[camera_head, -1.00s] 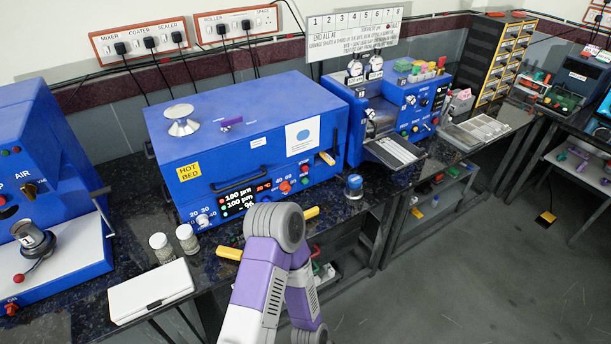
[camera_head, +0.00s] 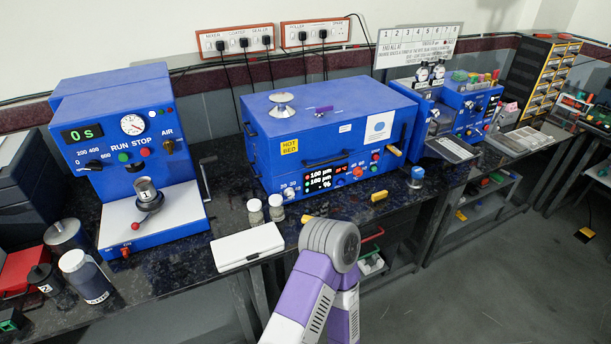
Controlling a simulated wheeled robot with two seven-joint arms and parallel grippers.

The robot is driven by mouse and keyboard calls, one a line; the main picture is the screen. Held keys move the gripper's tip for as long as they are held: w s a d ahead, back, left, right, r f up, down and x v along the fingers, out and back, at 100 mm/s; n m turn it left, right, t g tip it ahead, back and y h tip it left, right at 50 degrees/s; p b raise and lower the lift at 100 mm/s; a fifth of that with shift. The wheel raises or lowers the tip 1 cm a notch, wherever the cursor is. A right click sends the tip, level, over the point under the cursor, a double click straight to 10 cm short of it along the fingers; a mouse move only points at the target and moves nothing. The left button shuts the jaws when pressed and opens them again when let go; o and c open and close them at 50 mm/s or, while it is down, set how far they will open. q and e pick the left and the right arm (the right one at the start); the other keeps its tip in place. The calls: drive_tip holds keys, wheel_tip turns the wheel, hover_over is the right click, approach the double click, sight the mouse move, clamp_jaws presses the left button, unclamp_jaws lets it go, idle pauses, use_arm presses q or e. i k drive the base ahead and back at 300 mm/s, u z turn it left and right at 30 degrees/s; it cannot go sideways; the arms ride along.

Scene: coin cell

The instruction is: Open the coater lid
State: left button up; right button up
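The coater is the blue box (camera_head: 345,115) on the dark bench in the middle of the view, with a yellow "HOT BED" label on its front. Its lid (camera_head: 350,98) is down. A round metal knob (camera_head: 283,110) and a small purple part stand on the lid. A dark handle runs along the front. The front panel has a red-lit display (camera_head: 325,177) and several knobs. One of my purple and white arms rises from the bottom edge in front of the bench, its grey joint below the coater. I cannot see either gripper.
A blue mixer or press-like machine (camera_head: 122,120) stands left. A white case (camera_head: 247,247) and two small jars (camera_head: 255,213) lie in front of the coater. A blue-capped jar (camera_head: 416,177) is right of it. Bottles (camera_head: 86,277) stand at lower left. Open floor lies at right.

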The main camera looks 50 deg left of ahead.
sight(281, 125)
drive_tip(key=k, duration=0.15)
drive_tip(key=u, duration=1.15)
